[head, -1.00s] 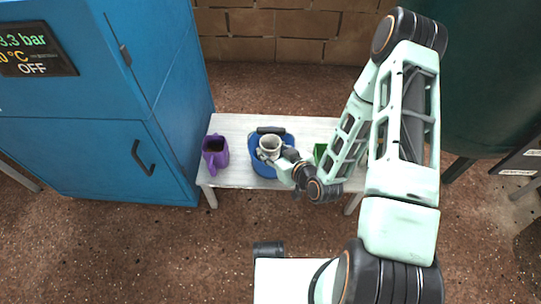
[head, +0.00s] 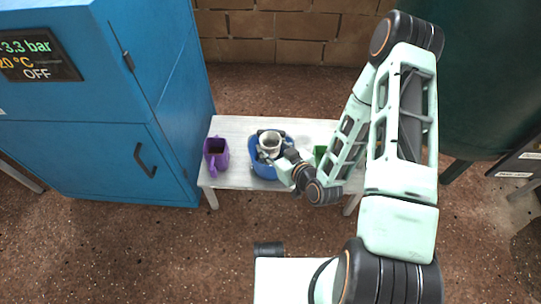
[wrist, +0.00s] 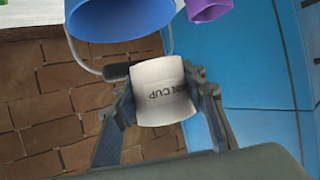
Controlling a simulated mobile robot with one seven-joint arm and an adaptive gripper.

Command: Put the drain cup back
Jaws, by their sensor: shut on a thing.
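My gripper (head: 273,153) is shut on a pale grey-white cup (head: 270,141) over the blue bucket (head: 264,172) on the bench. In the wrist view the cup (wrist: 165,92) sits between the two fingers (wrist: 160,80), with dark lettering ending in "CUP" on its side. The blue bucket (wrist: 120,18) shows beyond it at the top, with its wire handle and dark grip close to the cup. I cannot tell whether the cup touches the bucket.
A purple jug (head: 216,155) stands left of the bucket on the pale bench (head: 235,124). A green thing (head: 320,153) is partly hidden behind my arm. A blue cabinet (head: 90,150) with a display reading OFF stands at the left. A brick wall (head: 290,45) is behind.

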